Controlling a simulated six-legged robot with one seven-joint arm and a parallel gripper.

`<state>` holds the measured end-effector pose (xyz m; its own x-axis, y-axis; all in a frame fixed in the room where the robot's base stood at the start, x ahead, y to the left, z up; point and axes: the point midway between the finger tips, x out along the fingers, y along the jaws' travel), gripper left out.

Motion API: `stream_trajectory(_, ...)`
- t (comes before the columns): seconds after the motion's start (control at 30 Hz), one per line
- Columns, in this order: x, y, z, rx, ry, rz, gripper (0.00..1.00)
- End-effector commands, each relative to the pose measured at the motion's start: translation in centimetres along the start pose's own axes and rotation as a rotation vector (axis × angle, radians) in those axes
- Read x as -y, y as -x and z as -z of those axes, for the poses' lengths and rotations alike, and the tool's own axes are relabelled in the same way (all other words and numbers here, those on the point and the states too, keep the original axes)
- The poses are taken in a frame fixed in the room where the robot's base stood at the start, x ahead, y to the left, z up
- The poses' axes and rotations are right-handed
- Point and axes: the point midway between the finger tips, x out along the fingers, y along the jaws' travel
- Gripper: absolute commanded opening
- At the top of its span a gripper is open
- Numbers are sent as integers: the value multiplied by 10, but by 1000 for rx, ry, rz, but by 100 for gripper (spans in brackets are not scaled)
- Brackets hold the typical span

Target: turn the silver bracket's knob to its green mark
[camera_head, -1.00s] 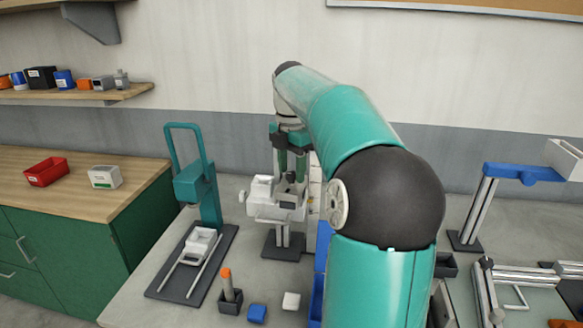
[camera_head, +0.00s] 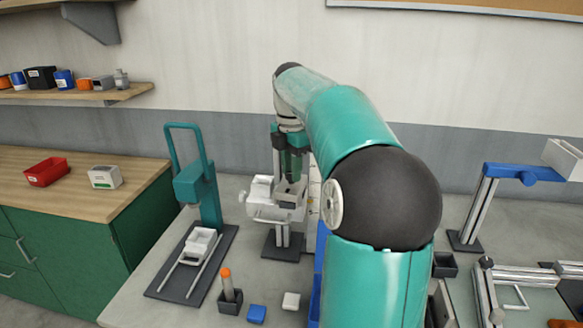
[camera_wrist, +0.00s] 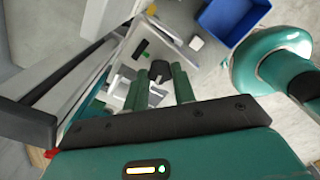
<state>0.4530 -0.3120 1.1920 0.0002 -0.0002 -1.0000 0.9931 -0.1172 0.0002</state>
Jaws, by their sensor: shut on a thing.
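The silver bracket (camera_head: 262,210) is a pale box-like fixture on a short post with a dark base, left of my arm in the head view. Its flat face (camera_wrist: 128,72) shows in the wrist view. A small dark knob (camera_wrist: 160,70) sits on that face between my gripper's green fingertips. A short green mark (camera_wrist: 142,52) lies on the face just beyond the knob, up and to the left. My gripper (camera_head: 291,176) points down onto the bracket's top and is shut on the knob. In the head view the fingers mostly hide the knob.
A teal press-like stand (camera_head: 203,190) stands left of the bracket. A blue bin (camera_wrist: 232,18) lies close to it. Loose blue (camera_head: 257,313) and white (camera_head: 291,301) blocks and an orange-topped peg (camera_head: 227,282) are at the front. A blue-topped frame (camera_head: 520,173) stands at right.

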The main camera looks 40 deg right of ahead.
Motion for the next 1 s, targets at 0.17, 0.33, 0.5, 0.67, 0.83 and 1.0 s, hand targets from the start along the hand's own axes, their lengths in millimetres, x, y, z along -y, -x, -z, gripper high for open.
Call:
stream_trajectory(0.17,0,0,1,1,-119,0,3)
stream_trajectory(0.33,0,0,1,1,-270,0,3)
stream_trajectory(0.5,-1,0,1,0,-432,0,3)
stream_trajectory(0.67,0,0,1,1,-584,0,3)
stream_trajectory(0.83,-1,0,1,0,-746,0,3)
stream_trajectory(1.0,0,0,1,1,-908,0,3)
